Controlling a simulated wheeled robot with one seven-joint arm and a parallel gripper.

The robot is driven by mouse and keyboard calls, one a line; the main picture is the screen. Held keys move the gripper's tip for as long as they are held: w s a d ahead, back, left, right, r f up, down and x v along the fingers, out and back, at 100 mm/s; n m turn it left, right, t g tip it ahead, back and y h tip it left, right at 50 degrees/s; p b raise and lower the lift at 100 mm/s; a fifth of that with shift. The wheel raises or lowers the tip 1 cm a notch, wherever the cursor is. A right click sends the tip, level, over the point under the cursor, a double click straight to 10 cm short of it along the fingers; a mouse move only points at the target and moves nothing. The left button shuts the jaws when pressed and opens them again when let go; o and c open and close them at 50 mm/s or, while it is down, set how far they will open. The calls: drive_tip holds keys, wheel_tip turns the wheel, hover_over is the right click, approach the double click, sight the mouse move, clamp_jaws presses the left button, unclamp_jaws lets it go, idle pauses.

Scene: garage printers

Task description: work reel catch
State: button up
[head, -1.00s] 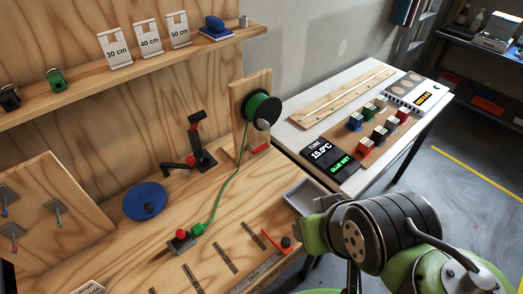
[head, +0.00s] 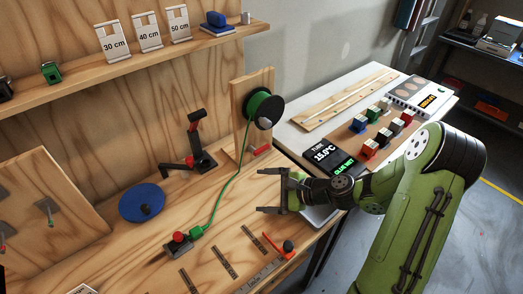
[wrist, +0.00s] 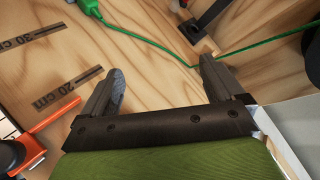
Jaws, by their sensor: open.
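A black reel (head: 272,114) wound with green line (head: 235,172) is mounted on an upright wooden board (head: 238,92). A small red catch or lever (head: 260,150) sticks out at the board's foot, below the reel. The green line runs down to a green end piece (head: 196,232) at a red-knobbed clamp (head: 179,239). My gripper (head: 268,191) is open and empty over the bench, in front of and below the red lever, apart from it. In the wrist view my open fingers (wrist: 160,65) hang over bare wood, with the green line (wrist: 145,40) beyond them. I cannot make out the catch there.
A black stand with a red-tipped lever (head: 200,150) and a blue disc (head: 143,203) stand to the left. An orange-ended tool (head: 287,246) and ruled marks (wrist: 50,95) lie near the front edge. A side table (head: 300,140) with coloured blocks is at the right.

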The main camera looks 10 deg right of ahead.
sight(263, 149)
drive_tip(key=w+d+f+m+t, duration=0.1)
drive_tip(key=d+m+t, duration=0.2)
drive_tip(key=m, duration=0.1)
drive_tip(key=w+d+m+t+h, duration=0.1)
drive_tip(key=w+d+m+t, duration=0.1)
drive_tip(key=m, duration=0.3)
drive_tip(key=w+d+f+m+t+h+b, duration=0.1)
drive_tip(key=w+d+m+t, duration=0.1)
drive_tip(key=d+m+t, duration=0.1)
drive_tip(key=shift+d+f+m+t, duration=0.15)
drive_tip(key=shift+d+f+m, duration=0.05)
drive_tip(key=shift+d+m, duration=0.3)
drive_tip(key=shift+d+f+m+t, duration=0.15)
drive_tip(key=shift+d+m, duration=0.25)
drive_tip(key=shift+d, duration=0.15)
drive_tip(key=b+x, duration=0.1)
drive_tip(key=x, duration=1.4)
drive_tip(key=shift+w+a+f, duration=0.1)
drive_tip(key=shift+w, duration=0.25)
drive_tip(key=shift+c, duration=0.2)
drive_tip(key=c, duration=0.9)
